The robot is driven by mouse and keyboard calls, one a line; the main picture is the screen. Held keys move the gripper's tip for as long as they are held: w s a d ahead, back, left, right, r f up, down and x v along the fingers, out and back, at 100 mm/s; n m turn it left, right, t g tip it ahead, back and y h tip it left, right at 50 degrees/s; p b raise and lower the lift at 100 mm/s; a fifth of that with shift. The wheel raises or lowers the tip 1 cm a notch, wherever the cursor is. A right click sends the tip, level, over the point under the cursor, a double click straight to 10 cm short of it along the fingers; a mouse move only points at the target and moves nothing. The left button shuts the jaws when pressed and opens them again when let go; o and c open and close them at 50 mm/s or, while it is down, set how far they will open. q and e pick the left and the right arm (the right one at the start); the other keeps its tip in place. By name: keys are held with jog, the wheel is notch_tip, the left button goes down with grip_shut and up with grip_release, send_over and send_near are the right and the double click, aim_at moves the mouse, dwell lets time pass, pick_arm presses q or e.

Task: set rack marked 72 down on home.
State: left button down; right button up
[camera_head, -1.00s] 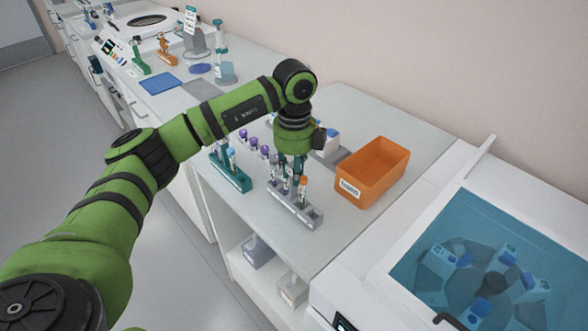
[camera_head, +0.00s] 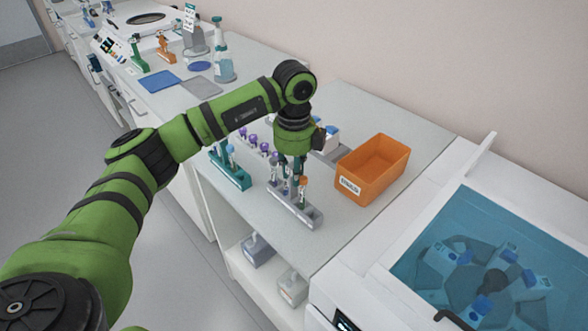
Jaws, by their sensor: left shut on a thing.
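My left gripper (camera_head: 292,165) points down over the bench and is shut on a grey tube rack (camera_head: 310,217). The rack looks upright and holds a few tubes, one with an orange cap (camera_head: 303,181). It is at or just above the bench top; I cannot tell whether it touches. No number on it is legible. A teal rack (camera_head: 236,180) with blue-capped tubes stands to its left. Purple-capped tubes (camera_head: 252,139) stand behind it, their rack partly hidden by my arm. I cannot make out which spot is home. My right gripper is not in view.
An orange bin (camera_head: 362,190) with a label stands right of the held rack. A white holder with blue caps (camera_head: 331,137) is behind the gripper. A blue mat (camera_head: 158,81) and a grey mat (camera_head: 203,87) lie farther back. A blue-lidded centrifuge (camera_head: 475,270) is at right.

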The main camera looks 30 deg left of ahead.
pick_arm(q)
jog(key=shift+f, duration=0.2)
jog(key=c, duration=1)
grip_release()
notch_tip(320, 180, up, 12)
jog(key=shift+r, duration=0.1)
dwell(0.5)
